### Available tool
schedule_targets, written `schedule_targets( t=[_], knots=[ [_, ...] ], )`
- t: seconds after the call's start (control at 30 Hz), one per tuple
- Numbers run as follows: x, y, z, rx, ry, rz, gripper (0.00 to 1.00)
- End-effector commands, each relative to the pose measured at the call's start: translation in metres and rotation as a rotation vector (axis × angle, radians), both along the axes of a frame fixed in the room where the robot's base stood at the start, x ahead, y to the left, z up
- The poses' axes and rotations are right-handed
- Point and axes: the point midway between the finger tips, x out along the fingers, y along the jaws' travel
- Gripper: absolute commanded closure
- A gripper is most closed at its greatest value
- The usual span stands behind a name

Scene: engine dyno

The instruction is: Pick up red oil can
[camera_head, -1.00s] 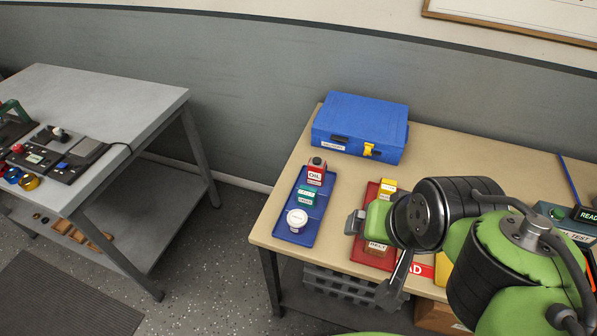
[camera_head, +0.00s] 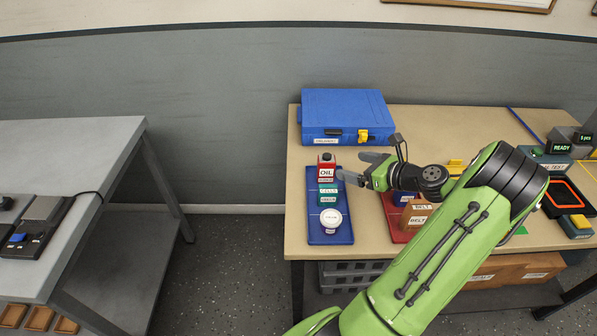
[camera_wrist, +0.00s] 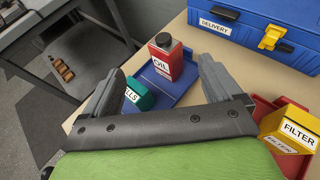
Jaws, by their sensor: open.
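The red oil can (camera_head: 326,168) has a dark cap and a white OIL label. It stands upright at the back end of the blue tray (camera_head: 343,235), just behind a green box (camera_head: 328,194). My gripper (camera_head: 350,167) is open and empty, just right of the can, with its fingers pointing left toward it. In the wrist view the oil can (camera_wrist: 166,62) shows beyond and between the two open fingers (camera_wrist: 158,80), and no contact shows.
A white round tub (camera_head: 330,220) stands at the tray's front. A blue case (camera_head: 346,112) lies behind. A red tray with brown belt boxes (camera_head: 415,216) and a yellow filter box (camera_wrist: 290,128) is to the right. A grey bench (camera_head: 70,150) stands left across a gap.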

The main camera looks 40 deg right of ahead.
Motion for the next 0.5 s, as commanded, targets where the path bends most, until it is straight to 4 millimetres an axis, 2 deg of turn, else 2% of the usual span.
schedule_targets(
  t=[0.2,0.37,0.5],
  knots=[
    [0.044,0.006,-0.02,-0.001,0.001,0.009,0.08],
    [0.062,0.007,-0.027,-0.002,0.002,0.007,0.08],
    [0.087,0.008,-0.038,-0.005,0.002,0.01,0.08]
  ],
)
